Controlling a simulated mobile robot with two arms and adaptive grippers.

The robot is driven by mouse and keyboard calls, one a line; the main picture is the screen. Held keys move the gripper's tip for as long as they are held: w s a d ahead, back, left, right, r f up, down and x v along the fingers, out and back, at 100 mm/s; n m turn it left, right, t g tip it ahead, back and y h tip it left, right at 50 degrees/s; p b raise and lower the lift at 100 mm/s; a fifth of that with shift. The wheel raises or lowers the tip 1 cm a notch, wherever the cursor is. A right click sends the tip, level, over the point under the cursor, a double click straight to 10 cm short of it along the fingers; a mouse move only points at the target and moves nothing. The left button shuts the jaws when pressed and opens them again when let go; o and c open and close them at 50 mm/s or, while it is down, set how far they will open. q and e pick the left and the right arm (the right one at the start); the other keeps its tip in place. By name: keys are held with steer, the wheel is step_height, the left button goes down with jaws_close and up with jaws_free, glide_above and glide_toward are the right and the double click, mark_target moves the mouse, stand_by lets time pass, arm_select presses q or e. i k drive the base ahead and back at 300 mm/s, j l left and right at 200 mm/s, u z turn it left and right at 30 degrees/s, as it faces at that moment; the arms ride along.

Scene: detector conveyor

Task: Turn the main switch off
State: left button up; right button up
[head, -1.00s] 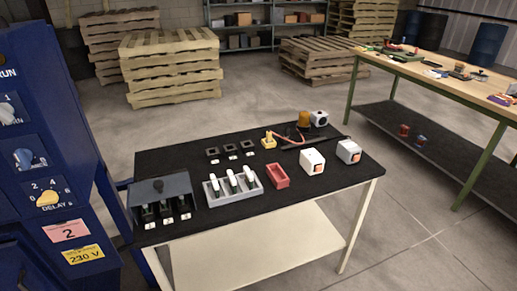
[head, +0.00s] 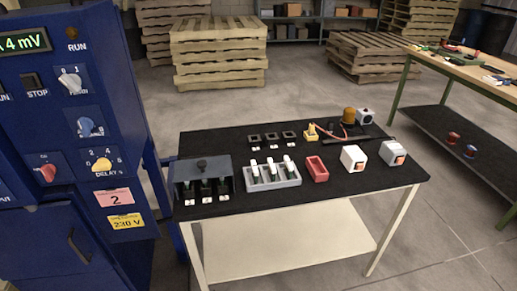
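A blue control cabinet (head: 125,60) stands at the left of the head view. Its front carries several rotary knobs. A red knob (head: 48,172) is at the lower left, a pale knob (head: 72,84) under the marks 0 and 1 is at the upper right, a blue knob (head: 88,127) is below that, and a yellow knob (head: 101,165) is marked DELAY. I cannot read which knob is labelled as the main switch. A lit display (head: 22,43) ends in "4 mV". Neither of my grippers is in view.
A black-topped table (head: 330,208) stands right of the cabinet. A wooden workbench (head: 480,78) is at the right. Pallets stand behind.

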mark_target(48, 170)
steer(key=u, duration=0.4)
steer(key=j+u, duration=0.1)
steer(key=u, duration=0.25)
steer(key=i+u, duration=0.1)
steer(key=u, duration=0.65)
steer(key=i+j, duration=0.05)
